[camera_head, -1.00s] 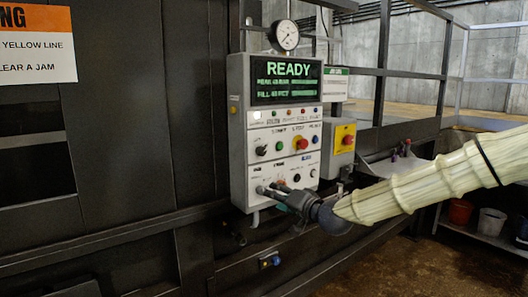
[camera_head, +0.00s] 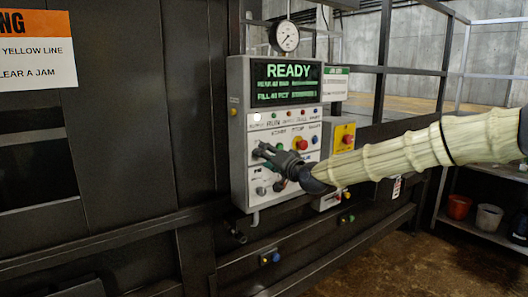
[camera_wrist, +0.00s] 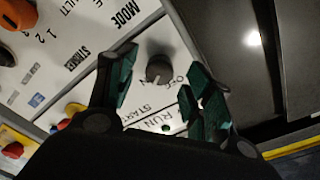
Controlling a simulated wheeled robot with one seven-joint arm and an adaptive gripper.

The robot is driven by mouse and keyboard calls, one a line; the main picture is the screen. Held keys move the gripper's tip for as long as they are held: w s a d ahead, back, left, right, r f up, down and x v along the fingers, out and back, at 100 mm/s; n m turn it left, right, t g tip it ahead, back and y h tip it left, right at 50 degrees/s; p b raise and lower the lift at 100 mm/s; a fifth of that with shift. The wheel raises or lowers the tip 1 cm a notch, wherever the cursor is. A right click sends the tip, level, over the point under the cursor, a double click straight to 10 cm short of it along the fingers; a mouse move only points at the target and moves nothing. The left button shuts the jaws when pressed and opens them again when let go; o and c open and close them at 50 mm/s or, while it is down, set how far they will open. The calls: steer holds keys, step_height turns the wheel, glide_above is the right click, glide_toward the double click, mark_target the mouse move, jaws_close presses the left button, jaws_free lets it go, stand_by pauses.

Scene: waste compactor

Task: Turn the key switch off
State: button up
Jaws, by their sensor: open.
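The key switch (camera_wrist: 158,68) is a dark round knob on the white panel face in the wrist view, beside the printed words OFF and ON. I cannot make out which mark it points to. My gripper (camera_wrist: 160,75) is open, with one green-padded finger on each side of the knob and no clear contact. In the head view my gripper (camera_head: 259,155) is at the left of the control panel (camera_head: 237,130), in the upper switch row, and hides the knob there. The panel's display (camera_head: 287,69) reads READY.
A red button (camera_head: 302,144) is right of my gripper. A yellow box with a red button (camera_head: 346,139) stands beside the panel. Small knobs (camera_head: 261,190) sit below. A round gauge (camera_head: 285,36) is above. An orange knob (camera_wrist: 20,12) shows in the wrist view.

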steer(key=shift+x, duration=0.9)
steer(key=c, duration=1)
steer(key=shift+f, duration=0.1)
